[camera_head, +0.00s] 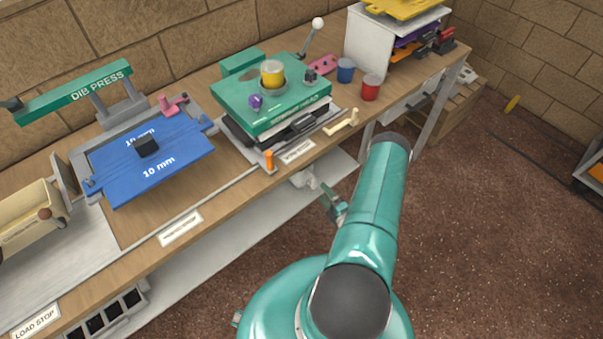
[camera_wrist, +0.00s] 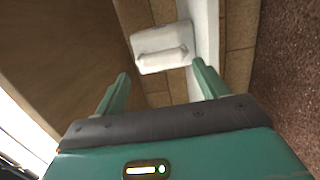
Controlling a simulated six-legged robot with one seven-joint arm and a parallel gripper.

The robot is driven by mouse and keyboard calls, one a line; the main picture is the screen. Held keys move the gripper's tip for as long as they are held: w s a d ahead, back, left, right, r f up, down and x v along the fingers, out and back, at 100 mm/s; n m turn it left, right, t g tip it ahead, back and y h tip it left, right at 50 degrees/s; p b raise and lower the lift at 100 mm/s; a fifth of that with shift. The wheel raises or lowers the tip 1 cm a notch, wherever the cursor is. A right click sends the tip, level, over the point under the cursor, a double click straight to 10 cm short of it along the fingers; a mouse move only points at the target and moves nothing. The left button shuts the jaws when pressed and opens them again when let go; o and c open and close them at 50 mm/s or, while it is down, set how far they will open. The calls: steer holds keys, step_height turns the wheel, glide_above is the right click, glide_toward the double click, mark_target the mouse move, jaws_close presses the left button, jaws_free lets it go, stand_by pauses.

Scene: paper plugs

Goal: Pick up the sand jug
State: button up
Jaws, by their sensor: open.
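A white, blocky object with a bar-like handle (camera_wrist: 165,48) shows in the wrist view, just beyond my fingertips. It may be the sand jug, but I cannot tell for sure. A small pale object (camera_head: 305,178) below the bench's front edge in the head view may be the same thing. My gripper (camera_wrist: 160,70) is open, with its two teal fingers apart and nothing held between them. The handle lies ahead of the gap between the fingers, with no clear contact. In the head view my gripper (camera_head: 334,204) is low in front of the bench, partly hidden by my arm.
The wooden bench (camera_head: 225,195) carries a blue plate (camera_head: 185,172), a green press (camera_head: 300,105) with a yellow-filled jar (camera_head: 272,74), a blue cup (camera_head: 346,70) and a red cup (camera_head: 371,87). A pale lower shelf (camera_head: 215,265) runs underneath. The floor (camera_head: 490,220) to the right is largely open.

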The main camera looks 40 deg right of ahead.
mark_target(316, 185)
steer(key=w, duration=0.7)
steer(key=shift+w+d+f, duration=0.15)
steer(key=shift+w+d, duration=0.05)
steer(key=shift+w, duration=0.1)
steer(key=c, duration=0.7)
steer(key=shift+c, duration=0.2)
